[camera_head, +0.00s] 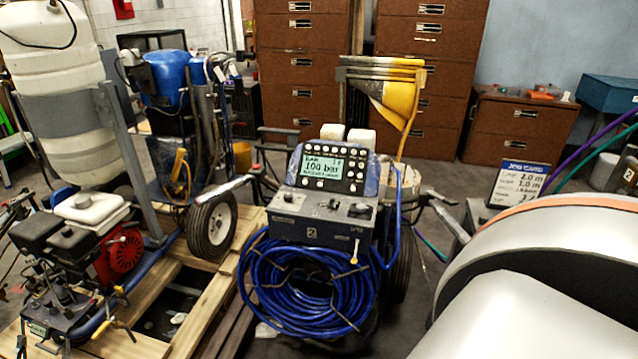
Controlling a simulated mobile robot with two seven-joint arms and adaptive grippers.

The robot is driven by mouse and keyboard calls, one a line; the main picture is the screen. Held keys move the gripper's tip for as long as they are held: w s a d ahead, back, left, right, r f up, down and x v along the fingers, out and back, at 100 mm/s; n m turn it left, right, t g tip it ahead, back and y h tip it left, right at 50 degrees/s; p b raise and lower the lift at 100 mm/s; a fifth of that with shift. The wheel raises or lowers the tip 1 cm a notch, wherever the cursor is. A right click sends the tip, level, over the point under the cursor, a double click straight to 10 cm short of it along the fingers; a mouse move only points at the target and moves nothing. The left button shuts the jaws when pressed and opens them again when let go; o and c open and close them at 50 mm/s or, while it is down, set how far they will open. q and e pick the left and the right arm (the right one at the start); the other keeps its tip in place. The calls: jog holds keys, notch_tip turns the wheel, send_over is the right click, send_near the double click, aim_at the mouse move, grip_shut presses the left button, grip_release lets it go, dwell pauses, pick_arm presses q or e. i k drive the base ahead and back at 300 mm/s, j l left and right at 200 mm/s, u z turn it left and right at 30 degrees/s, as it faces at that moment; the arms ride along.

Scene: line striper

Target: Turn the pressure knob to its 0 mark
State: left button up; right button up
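The line striper (320,215) stands in the middle of the head view. Its screen (322,169) reads 100 bar. Below the screen is a grey control box (315,231) with a dark round knob (359,210) at the right of its top face. Other small controls sit to the left of that knob. I cannot tell for sure which one is the pressure knob, and its marks are too small to read. Neither of my grippers shows in the view, and nothing touches the controls.
A coil of blue hose (308,300) hangs under the box. Another machine with a red engine (118,257) stands on wooden pallets at left. A job card (518,184) stands at right, behind a large silver rounded body in the foreground.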

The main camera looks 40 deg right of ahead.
aim_at(288, 197)
jog(key=i+z, duration=0.4)
jog(key=i+j+z, duration=0.1)
jog(key=z, duration=0.3)
jog(key=i+j+z, duration=0.2)
jog(key=z, duration=0.15)
jog(key=i, duration=0.1)
